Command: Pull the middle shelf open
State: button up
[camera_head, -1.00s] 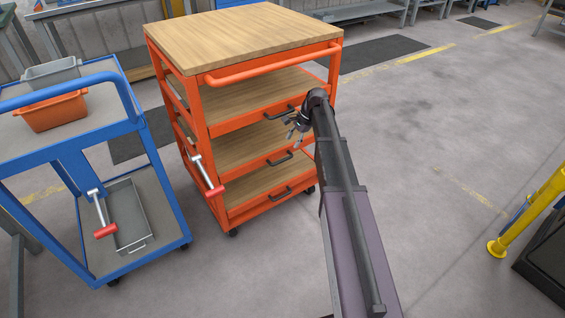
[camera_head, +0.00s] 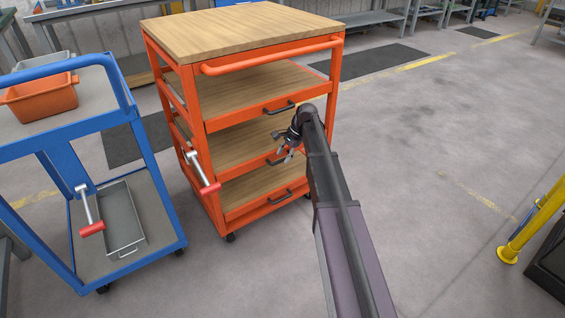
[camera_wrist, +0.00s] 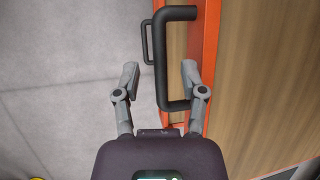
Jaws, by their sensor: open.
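The orange cart has wooden shelves with black handles on their fronts. The middle shelf (camera_head: 235,148) looks closed, and its black handle (camera_head: 272,162) is partly hidden by my gripper (camera_head: 284,146). In the wrist view, my gripper (camera_wrist: 160,76) is open, with one finger on each side of a large black handle (camera_wrist: 161,62). The fingers do not visibly touch the handle. I cannot tell how deep it sits between them. An orange shelf edge (camera_wrist: 211,55) and wood are at the right.
The top shelf handle (camera_head: 279,107) is above and the bottom shelf handle (camera_head: 281,196) below. A blue trolley (camera_head: 130,262) stands left. The floor at right is clear up to a yellow post (camera_head: 530,220).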

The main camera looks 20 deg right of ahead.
jog(key=shift+a+f+b, duration=0.3)
jog(key=shift+f+b, duration=0.15)
jog(key=shift+f, duration=0.2)
grip_shut()
